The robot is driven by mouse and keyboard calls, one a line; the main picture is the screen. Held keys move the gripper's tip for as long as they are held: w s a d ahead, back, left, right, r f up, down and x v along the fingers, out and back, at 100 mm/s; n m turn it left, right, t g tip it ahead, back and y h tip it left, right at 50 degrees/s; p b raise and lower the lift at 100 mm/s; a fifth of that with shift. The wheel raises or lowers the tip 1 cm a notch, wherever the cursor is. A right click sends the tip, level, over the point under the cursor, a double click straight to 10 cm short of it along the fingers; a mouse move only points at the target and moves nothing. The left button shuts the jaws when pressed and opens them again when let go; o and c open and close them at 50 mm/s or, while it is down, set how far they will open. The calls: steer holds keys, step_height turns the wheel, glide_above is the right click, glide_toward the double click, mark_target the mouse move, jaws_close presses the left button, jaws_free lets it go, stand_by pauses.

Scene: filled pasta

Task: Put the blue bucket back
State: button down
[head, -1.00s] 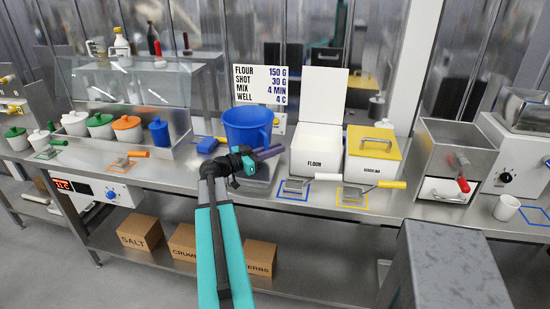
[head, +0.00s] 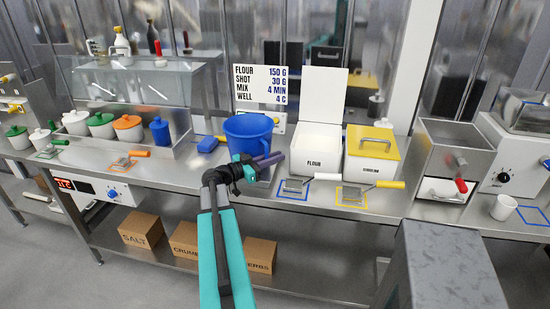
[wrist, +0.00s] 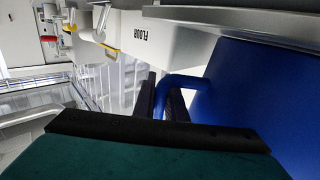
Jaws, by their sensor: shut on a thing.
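The blue bucket (head: 247,134) is upright in front of the recipe sign, at the middle of the steel counter. My gripper (head: 266,161) is at its near right side, shut on the bucket's handle. In the wrist view the blue handle (wrist: 182,80) passes between the two dark fingers (wrist: 162,100), and the bucket wall (wrist: 260,85) fills the right side. My gripper and arm hide the bucket's lower part, so I cannot tell whether its base touches the surface below.
The flour bin (head: 316,150) stands close to the right, with the yellow-lidded semolina bin (head: 372,155) beyond. Scoops lie in front of them. A blue sponge-like block (head: 208,144) is left of the bucket. Lidded pots, including a blue one (head: 160,132), stand farther left.

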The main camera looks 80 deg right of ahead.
steer(key=shift+f, duration=0.1)
steer(key=c, duration=1.8)
jaws_free()
steer(key=shift+r, duration=0.25)
steer(key=b+v, duration=0.4)
steer(key=v, duration=0.8)
steer(key=shift+b, duration=0.4)
steer(key=shift+w+f, duration=0.15)
